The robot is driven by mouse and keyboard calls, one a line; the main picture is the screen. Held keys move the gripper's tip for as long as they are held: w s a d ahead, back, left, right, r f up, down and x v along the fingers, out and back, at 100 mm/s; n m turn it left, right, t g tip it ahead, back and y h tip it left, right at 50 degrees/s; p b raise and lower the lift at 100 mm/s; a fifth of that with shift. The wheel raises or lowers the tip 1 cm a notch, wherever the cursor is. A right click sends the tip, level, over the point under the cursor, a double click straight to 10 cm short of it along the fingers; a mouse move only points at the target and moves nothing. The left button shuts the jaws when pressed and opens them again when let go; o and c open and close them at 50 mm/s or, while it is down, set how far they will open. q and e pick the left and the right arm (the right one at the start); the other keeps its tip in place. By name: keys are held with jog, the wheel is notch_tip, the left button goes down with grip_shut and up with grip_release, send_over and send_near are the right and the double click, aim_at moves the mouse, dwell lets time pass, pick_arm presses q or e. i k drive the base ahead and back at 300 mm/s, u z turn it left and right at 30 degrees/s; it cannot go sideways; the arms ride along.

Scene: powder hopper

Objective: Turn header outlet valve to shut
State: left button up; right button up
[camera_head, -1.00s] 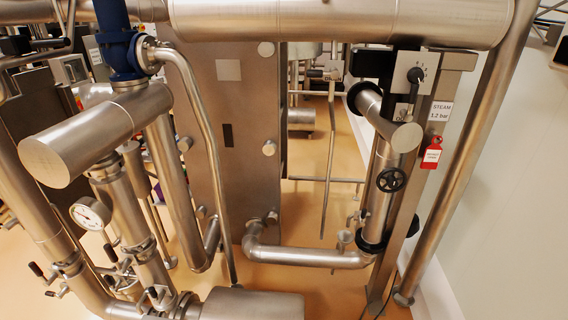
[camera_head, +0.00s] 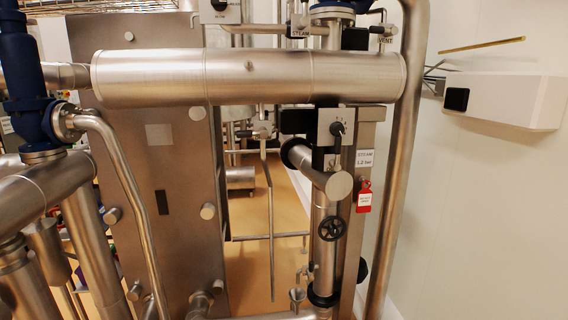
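A thick steel header pipe (camera_head: 150,78) runs level across the upper middle. Below its right end, a vertical pipe carries a small black handwheel (camera_head: 332,228). Above the handwheel, a grey box (camera_head: 337,128) has a black knob or lever on its face. Neither of my grippers is in view.
A "STEAM 1.2 bar" sign (camera_head: 365,158) and a red tag (camera_head: 363,196) hang right of the handwheel. A steel pipe (camera_head: 400,150) rises beside them. A white wall box (camera_head: 505,101) juts out at right. A blue valve body (camera_head: 24,85) stands at left.

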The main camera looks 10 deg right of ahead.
aim_at(334, 164)
jog(key=z, duration=0.15)
jog(key=k, duration=0.4)
jog(key=u, duration=0.8)
jog(key=i, duration=1.2)
jog(key=z, duration=0.6)
